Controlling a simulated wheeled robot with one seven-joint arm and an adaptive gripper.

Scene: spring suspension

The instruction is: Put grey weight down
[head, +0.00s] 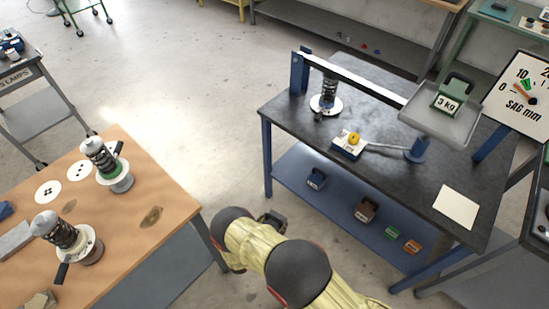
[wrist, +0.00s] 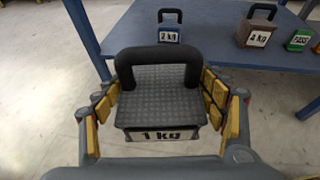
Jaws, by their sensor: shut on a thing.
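The grey weight (wrist: 160,95), marked 1 kg, has a black handle and a ribbed top. In the wrist view it sits between the yellow pads of my gripper (wrist: 161,100), which is shut on it. The weight is in front of the blue lower shelf (wrist: 215,30), over the floor. In the head view my gripper (head: 272,218) is mostly hidden behind my yellow arm, left of the shelf (head: 330,208) and below the dark tabletop. The weight cannot be made out clearly there.
On the shelf stand a blue 2 kg weight (head: 316,179), a brown 4 kg weight (head: 366,210), and green (head: 392,232) and orange (head: 412,247) blocks. A blue table leg (head: 267,158) is close by. Bare shelf lies around the 2 kg weight.

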